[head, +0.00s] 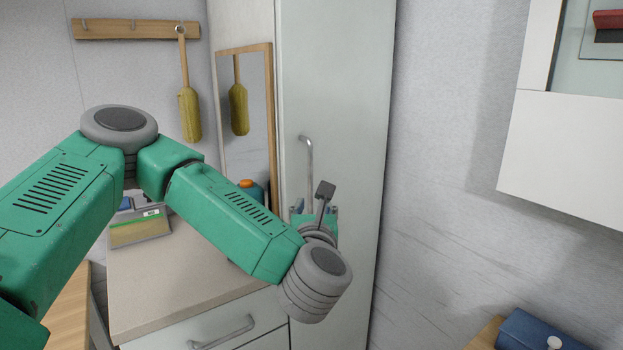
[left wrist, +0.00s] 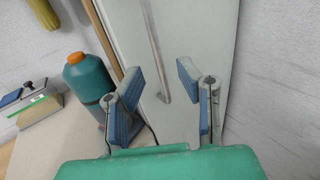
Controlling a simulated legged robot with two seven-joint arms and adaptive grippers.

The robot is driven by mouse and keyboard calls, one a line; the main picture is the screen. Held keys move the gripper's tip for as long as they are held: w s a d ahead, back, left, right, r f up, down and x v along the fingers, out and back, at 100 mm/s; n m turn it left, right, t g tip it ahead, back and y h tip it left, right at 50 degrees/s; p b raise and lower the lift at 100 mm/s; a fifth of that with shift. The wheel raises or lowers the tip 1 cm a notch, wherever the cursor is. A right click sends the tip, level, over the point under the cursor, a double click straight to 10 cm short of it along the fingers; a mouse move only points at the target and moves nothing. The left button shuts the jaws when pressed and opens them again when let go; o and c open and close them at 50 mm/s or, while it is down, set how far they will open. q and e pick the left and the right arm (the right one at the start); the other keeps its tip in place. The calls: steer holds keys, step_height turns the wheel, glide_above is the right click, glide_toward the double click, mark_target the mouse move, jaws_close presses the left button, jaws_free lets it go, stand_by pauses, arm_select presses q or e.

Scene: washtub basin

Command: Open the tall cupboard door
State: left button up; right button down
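The tall cupboard door (head: 345,90) is a pale grey-green panel that looks shut. Its vertical metal bar handle (head: 308,152) is on the left side of the panel; the lower part is hidden behind my left gripper. My left gripper (head: 316,212) is in front of the door by the lower handle, partly hidden by my wrist. In the left wrist view, my left gripper (left wrist: 161,90) is open, with blue-padded fingers spread wide. The handle (left wrist: 154,45) shows ahead, between the fingers in the picture; contact cannot be told. My right gripper is in neither view.
Left of the door are a counter (head: 190,280) with a drawer below, a leaning mirror (head: 245,120), a scale (head: 140,230) and a teal bottle (left wrist: 88,78). A white wall cabinet (head: 560,150) hangs at right. A blue box (head: 540,330) sits at lower right.

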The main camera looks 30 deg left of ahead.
mark_target(310, 190)
arm_select(q)
steer(key=x, duration=0.4)
steer(key=p+x, duration=0.1)
steer(key=x, duration=0.4)
steer(key=shift+s+a, duration=0.2)
steer(key=shift+a, duration=0.1)
jaws_close()
